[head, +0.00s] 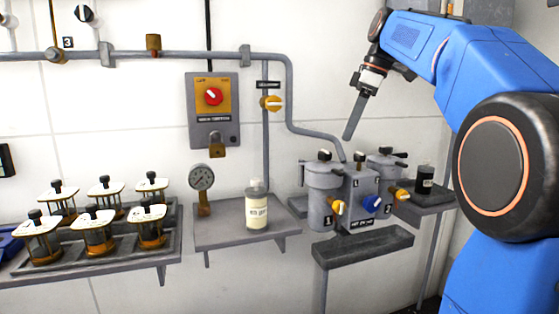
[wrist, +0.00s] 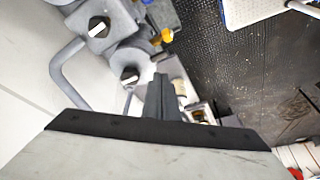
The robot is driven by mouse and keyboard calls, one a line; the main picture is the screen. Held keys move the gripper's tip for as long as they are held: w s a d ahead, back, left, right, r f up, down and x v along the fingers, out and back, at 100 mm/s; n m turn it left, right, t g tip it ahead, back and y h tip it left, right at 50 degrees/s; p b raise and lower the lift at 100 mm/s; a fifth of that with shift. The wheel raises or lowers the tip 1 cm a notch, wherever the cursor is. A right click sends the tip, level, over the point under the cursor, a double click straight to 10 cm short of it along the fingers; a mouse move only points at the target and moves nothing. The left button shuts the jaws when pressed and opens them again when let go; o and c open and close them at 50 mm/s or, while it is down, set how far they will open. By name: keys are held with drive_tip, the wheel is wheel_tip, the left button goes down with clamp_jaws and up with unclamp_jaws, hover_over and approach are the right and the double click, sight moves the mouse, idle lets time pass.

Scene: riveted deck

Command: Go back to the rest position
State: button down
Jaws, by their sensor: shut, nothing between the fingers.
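My gripper (head: 349,134) hangs in the upper right of the head view, above the twin filter unit and in front of the white wall. Its fingers point down and slightly left, closed together, with nothing held. In the wrist view my gripper (wrist: 162,78) shows as a dark closed pair of fingers beyond the wide flat grey part in the foreground. My blue arm reaches in from the right of the head view and hides part of the wall.
The filter unit (head: 324,197) with yellow and blue valve handles stands below my gripper; a grey pipe (head: 300,128) runs close by. A dark bottle (head: 425,178) stands right. A labelled bottle (head: 257,207), gauge (head: 201,178) and several capped jars (head: 94,232) stand left.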

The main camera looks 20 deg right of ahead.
drive_tip(key=s+a+f+m+t+h, duration=0.1)
drive_tip(key=s+a+f+m, duration=0.2)
drive_tip(key=s+f, duration=0.5)
drive_tip(key=s+a+f+m+h, duration=0.1)
drive_tip(key=s+a+f+m, duration=0.2)
drive_tip(key=s+f, duration=0.6)
drive_tip(key=s+a+f+m+t+h, duration=0.1)
drive_tip(key=s+a+f+m, duration=0.2)
drive_tip(key=f, duration=1.7)
drive_tip(key=s+m, duration=0.2)
drive_tip(key=s, duration=0.3)
drive_tip(key=shift+s+a+t, duration=0.2)
drive_tip(key=shift+a+t, duration=0.1)
drive_tip(key=shift+a, duration=0.1)
